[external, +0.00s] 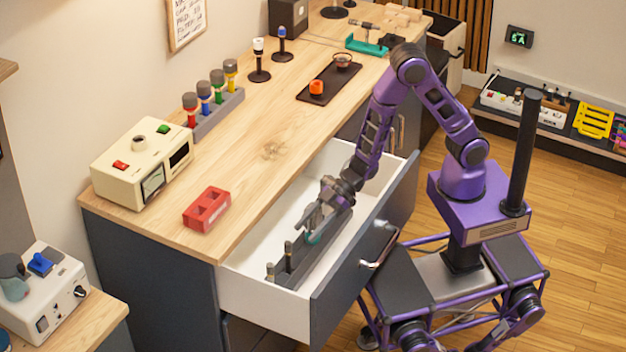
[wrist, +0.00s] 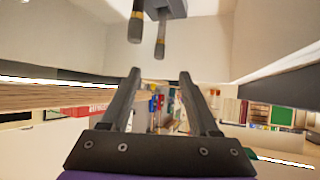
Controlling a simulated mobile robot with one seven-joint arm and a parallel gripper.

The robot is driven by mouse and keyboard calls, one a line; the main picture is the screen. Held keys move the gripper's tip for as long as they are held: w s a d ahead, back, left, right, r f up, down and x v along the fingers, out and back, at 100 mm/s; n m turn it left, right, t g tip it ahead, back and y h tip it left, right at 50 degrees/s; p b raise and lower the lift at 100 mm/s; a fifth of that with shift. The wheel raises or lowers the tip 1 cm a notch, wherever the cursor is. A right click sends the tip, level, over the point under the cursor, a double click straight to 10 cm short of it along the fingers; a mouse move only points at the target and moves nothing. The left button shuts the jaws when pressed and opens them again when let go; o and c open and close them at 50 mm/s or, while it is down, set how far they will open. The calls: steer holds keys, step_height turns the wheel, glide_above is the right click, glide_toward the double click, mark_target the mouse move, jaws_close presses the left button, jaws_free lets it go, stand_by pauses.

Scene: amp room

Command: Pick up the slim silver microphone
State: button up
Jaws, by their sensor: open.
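My gripper (external: 308,217) is open, reaching down into the open white drawer (external: 265,309) above a dark grey rack (external: 290,276). Two slim microphones with greyish tops stand in the rack's near end, one (external: 288,249) closer to my gripper and one (external: 270,271) nearer the front corner. I cannot tell which is the slim silver one. The wrist view shows two slim dark microphones with brass-coloured bands, a left one (wrist: 136,26) and a right one (wrist: 160,42), beyond my open fingers (wrist: 158,80). Nothing shows between the fingers.
Drawer walls and the counter edge (external: 235,257) surround my gripper closely. On the counter stand a rack (external: 222,115) of thicker coloured microphones, a cream box (external: 140,165), a red block (external: 206,209) and a dark tray (external: 330,82). The counter's middle is clear.

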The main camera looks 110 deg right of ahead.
steer(key=shift+t+y, duration=0.5)
steer(key=shift+t, duration=0.3)
steer(key=shift+d+f+x, duration=0.1)
steer(key=shift+f+x, duration=0.05)
steer(key=shift+x, duration=2.9)
steer(key=shift+d+f+x, duration=0.1)
steer(key=shift+f+x, duration=0.1)
steer(key=shift+x, duration=2.85)
steer(key=shift+d+f+x, duration=0.1)
steer(key=shift+f+x, duration=0.05)
steer(key=shift+x, duration=2.95)
steer(key=shift+s, duration=0.1)
steer(key=shift+c, duration=0.4)
jaws_close()
